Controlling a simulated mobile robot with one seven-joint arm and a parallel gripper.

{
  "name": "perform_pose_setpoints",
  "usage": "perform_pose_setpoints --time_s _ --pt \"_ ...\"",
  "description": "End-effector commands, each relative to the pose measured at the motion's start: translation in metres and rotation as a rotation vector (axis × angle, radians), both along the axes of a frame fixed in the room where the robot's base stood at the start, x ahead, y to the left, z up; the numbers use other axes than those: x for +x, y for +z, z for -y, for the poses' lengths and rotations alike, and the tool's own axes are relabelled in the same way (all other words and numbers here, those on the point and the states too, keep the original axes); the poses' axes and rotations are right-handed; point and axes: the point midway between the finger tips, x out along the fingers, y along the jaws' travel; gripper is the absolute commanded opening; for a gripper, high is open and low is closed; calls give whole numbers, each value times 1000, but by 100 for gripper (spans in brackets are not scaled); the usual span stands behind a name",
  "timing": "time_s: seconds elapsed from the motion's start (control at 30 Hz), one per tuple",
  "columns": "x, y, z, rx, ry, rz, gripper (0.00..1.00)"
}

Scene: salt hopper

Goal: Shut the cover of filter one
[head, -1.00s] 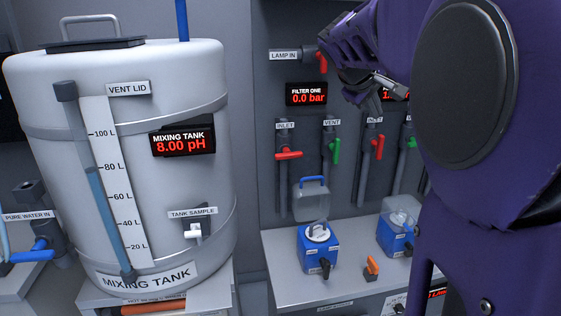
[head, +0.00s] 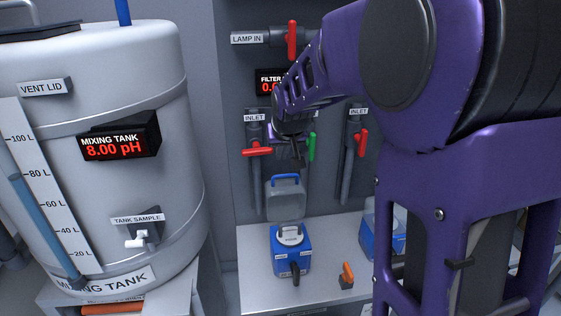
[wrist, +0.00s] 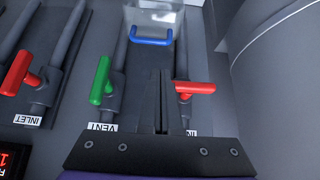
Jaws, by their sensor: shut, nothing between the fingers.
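Filter one is the blue housing (head: 291,248) with a round white top on the bench, below the partly hidden FILTER ONE display (head: 268,87). Its clear cover (head: 287,203) stands up open behind the housing, with a blue handle (head: 285,177) along its top edge. My gripper (head: 291,163) is shut and empty, just above the handle in the head view and in front of the valve panel. In the wrist view the shut fingers (wrist: 163,75) point toward the cover (wrist: 170,17) and its blue handle (wrist: 152,39), with a gap between them.
A red inlet valve (head: 257,152) and a green vent valve (head: 311,146) flank my gripper. A second blue filter (head: 376,236) is partly hidden behind my arm. An orange-handled valve (head: 347,275) sits on the bench. The mixing tank (head: 160,180) stands at left.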

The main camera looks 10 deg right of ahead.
Motion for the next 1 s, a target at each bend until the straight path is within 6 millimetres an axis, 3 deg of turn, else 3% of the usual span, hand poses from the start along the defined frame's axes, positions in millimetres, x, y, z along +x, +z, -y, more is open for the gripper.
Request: perform_pose_setpoints --time_s 0.17,0.6,1.0 --pt "5 -10 -2 13 -5 -1 0" --pt "49 -68 -2 11 -4 -2 0" --pt "61 -81 -2 11 -4 1 0"
